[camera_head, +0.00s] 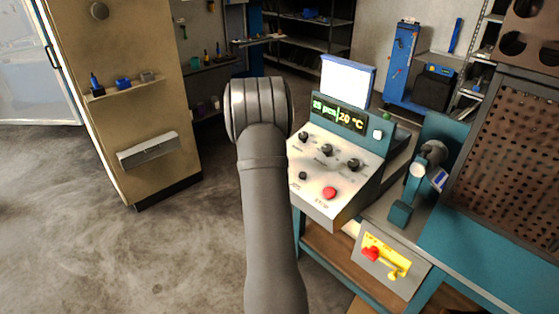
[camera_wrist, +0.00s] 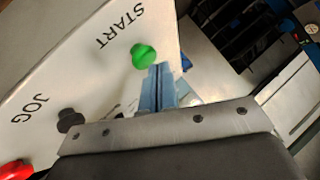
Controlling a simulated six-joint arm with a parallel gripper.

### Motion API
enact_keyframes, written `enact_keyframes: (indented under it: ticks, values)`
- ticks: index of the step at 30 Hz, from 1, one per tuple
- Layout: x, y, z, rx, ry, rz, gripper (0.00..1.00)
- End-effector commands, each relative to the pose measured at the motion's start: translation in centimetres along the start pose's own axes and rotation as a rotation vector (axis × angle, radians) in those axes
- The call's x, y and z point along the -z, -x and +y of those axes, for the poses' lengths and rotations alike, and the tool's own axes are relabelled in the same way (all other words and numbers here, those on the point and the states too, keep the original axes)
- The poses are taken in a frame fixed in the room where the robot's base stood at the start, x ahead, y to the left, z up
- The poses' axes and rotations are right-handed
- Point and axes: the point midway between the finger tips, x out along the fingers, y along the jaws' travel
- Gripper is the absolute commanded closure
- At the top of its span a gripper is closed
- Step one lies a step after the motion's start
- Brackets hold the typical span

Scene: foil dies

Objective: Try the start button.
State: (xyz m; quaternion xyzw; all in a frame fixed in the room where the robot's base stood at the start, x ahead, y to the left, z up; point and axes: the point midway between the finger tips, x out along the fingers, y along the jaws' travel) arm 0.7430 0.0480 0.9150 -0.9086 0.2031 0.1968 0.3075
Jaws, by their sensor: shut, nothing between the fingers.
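The green start button (camera_wrist: 144,57) sits on the pale panel beside the printed word START in the wrist view. My gripper (camera_wrist: 159,69) is shut and empty, its blue-grey fingertips right beside the button's lower right edge. I cannot tell whether they touch it. In the head view the control console (camera_head: 316,175) stands right of my arm, with a lit display (camera_head: 338,114). My arm hides the start button and my gripper there.
A black knob (camera_wrist: 70,120) by the word JOG and a red button (camera_wrist: 15,170) are on the same panel. The red stop button also shows in the head view (camera_head: 330,193). A yellow plate with a red switch (camera_head: 371,254) is below right. A cabinet (camera_head: 122,95) stands left.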

Motion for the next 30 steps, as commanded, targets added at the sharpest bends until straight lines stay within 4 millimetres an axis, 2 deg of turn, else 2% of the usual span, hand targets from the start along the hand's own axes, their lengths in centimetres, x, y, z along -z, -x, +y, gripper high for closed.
enact_keyframes:
  ticks: [30]
  values:
    - [-0.56,-0.74,0.56,-0.001,0.0,0.0,1.0]
